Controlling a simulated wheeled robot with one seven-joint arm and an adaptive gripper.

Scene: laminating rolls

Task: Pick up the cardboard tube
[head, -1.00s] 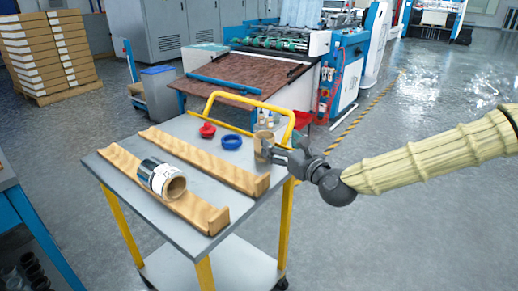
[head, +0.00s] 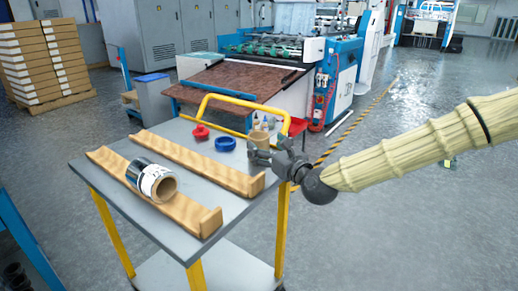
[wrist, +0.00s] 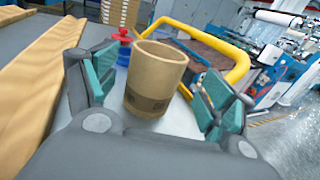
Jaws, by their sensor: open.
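The cardboard tube (head: 260,140) is a short, brown, hollow cylinder standing upright near the right far corner of the grey trolley top (head: 206,150). In the wrist view the tube (wrist: 155,80) stands between my two fingers, with its open top facing up and a dark printed band low on its side. My gripper (head: 264,152) is open around the tube at the trolley's right edge. In the wrist view my gripper (wrist: 158,92) shows teal finger pads on both sides of the tube, with gaps visible.
Two wooden cradles (head: 198,164) lie on the trolley; the front one bears a wrapped roll (head: 152,180).

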